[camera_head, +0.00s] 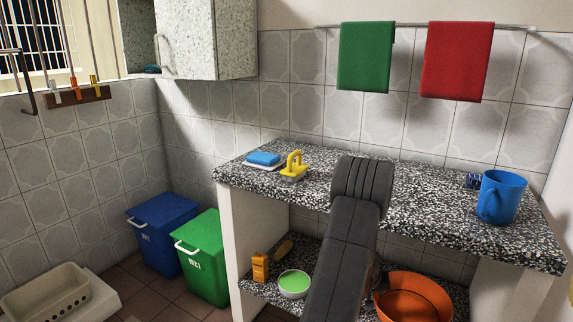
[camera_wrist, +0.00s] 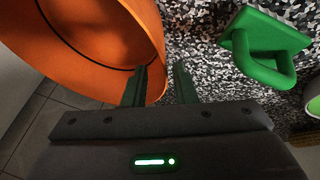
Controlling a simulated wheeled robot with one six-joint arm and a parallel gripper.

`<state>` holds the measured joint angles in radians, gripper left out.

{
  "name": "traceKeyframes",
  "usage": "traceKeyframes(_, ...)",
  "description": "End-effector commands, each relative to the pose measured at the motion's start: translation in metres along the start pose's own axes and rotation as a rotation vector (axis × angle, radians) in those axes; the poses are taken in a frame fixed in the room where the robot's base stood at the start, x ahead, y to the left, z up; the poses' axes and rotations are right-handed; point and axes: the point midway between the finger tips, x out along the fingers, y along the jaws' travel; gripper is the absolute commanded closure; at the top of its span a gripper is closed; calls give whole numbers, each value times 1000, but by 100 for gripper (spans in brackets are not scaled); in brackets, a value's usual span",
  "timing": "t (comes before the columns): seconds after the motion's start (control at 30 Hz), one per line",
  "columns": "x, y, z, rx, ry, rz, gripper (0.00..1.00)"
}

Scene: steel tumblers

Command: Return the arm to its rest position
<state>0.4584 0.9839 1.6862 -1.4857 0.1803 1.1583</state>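My arm (camera_head: 345,235) shows in the head view as dark grey links in front of the speckled counter, reaching down past its front edge. My gripper is hidden there. A green handled block (camera_wrist: 265,40) lies on the speckled surface to the right of the fingers. No steel tumbler is recognisable in either view.
The speckled counter (camera_head: 420,200) carries a blue mug (camera_head: 501,197), a yellow-handled brush (camera_head: 292,167) and a blue sponge (camera_head: 263,158). On the lower shelf are the orange basin (camera_head: 412,297), a green-filled bowl (camera_head: 294,284) and an orange bottle (camera_head: 260,267). Blue (camera_head: 162,230) and green (camera_head: 205,255) bins stand left.

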Motion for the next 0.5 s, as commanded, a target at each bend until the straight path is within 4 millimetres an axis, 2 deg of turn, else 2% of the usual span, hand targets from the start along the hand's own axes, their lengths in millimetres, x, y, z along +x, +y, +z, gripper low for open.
traceKeyframes(0.03, 14, 0, 2, 2, -2, 0, 75)
traceKeyframes(0.27, 57, -1, 2, 1, -1, 1, 75)
traceKeyframes(0.37, 40, 4, -5, 1, 2, 1, 75)
traceKeyframes(0.5, 30, 7, -8, 1, 1, 1, 75)
